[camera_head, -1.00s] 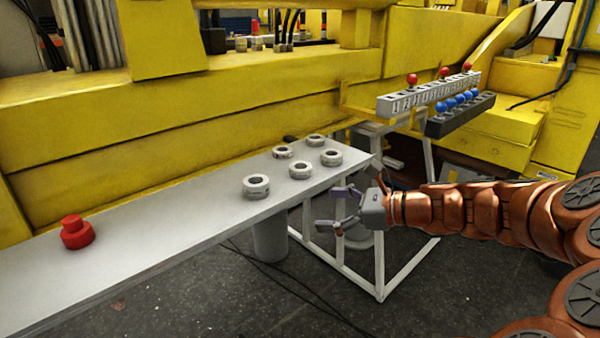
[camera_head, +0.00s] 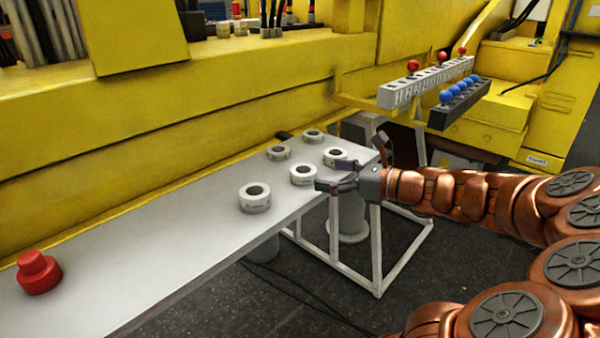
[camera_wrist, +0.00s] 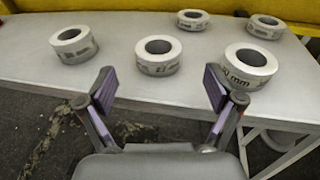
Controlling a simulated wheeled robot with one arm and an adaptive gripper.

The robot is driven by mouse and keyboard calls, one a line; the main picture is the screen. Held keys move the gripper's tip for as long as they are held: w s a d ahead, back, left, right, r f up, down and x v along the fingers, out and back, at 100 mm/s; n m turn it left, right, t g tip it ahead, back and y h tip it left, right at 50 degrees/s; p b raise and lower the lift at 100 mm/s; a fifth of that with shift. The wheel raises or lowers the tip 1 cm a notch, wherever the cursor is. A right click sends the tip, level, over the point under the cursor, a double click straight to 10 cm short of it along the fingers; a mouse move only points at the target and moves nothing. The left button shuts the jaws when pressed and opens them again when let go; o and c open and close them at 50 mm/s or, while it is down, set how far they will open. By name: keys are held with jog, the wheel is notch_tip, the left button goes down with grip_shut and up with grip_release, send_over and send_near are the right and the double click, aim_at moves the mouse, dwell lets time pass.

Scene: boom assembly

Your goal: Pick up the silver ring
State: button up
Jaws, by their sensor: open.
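Several silver-white rings with dark printing lie flat on the grey table (camera_head: 150,236). The nearest-left ring (camera_head: 255,197) is also at left in the wrist view (camera_wrist: 74,46). A middle ring (camera_head: 303,175) shows centred ahead of my fingers in the wrist view (camera_wrist: 158,57). A right ring (camera_head: 333,155), partly covered by a finger in the head view, shows near my right finger in the wrist view (camera_wrist: 250,68). Two rings (camera_head: 279,153) (camera_head: 313,136) lie behind. My gripper (camera_head: 334,175) is open and empty at the table's front edge; its fingers (camera_wrist: 160,90) are apart.
A red button-like piece (camera_head: 38,272) stands at the table's left. A yellow machine wall (camera_head: 150,145) runs behind the table. A grey rack with red knobs (camera_head: 425,84) and a dark rack with blue knobs (camera_head: 458,104) are at upper right. The table's left half is mostly clear.

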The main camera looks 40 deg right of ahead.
aim_at(308, 171)
jog(key=shift+x, duration=3)
jog(key=shift+a, duration=0.1)
jog(key=shift+c, duration=0.3)
jog(key=c, duration=1.6)
jog(key=shift+o, duration=0.2)
jog(key=shift+r, duration=0.1)
notch_tip(308, 171, up, 18)
jog(key=p, duration=0.2)
